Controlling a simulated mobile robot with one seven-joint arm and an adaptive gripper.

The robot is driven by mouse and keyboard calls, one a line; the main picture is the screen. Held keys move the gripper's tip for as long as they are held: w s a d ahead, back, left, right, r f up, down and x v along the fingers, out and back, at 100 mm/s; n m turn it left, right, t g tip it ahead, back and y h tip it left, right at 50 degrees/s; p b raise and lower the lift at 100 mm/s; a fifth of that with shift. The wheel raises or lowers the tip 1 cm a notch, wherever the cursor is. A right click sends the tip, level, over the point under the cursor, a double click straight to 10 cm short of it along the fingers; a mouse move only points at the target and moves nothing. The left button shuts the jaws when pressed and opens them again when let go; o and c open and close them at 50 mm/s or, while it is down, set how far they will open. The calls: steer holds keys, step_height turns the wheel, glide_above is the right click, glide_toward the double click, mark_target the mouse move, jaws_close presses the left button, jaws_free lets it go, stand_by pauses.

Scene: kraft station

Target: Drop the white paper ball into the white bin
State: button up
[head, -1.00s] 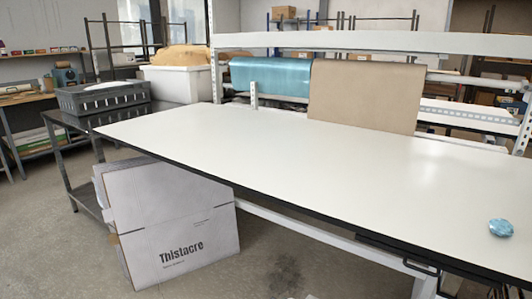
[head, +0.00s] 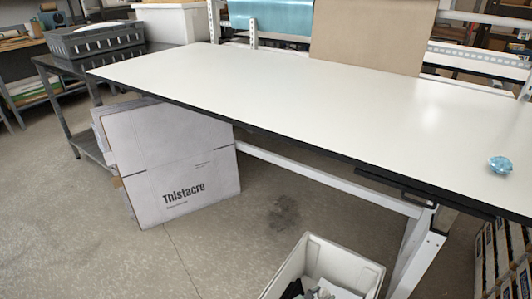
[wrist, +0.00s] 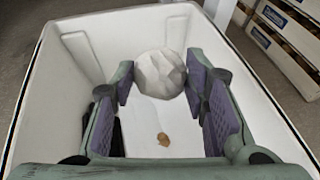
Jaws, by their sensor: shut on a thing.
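The white paper ball (wrist: 160,72) is crumpled and faceted. In the wrist view it is held between the purple-padded fingers of my gripper (wrist: 160,82), at their tips. The gripper is shut on it. The white bin (wrist: 55,95) surrounds the ball and fingers in the wrist view, so they are over or within its opening; how deep I cannot tell. The bin also shows at the bottom of the head view (head: 350,266), with dark and white scraps inside. My gripper is not visible in the head view.
A white-topped table (head: 300,105) stands behind the bin, with a crumpled blue item (head: 500,165) at its right. A Thistacre carton (head: 180,170) leans below it. A brown scrap (wrist: 163,139) lies in the bin. Boxes (wrist: 285,35) are stacked beyond the bin's right side.

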step_height(320, 180, down, 2)
steer(key=shift+f+b, duration=0.2)
steer(key=shift+b, duration=0.55)
steer(key=o, duration=0.8)
steer(key=v, duration=0.7)
steer(key=shift+s+a+r, duration=0.15)
steer(key=shift+s, duration=0.05)
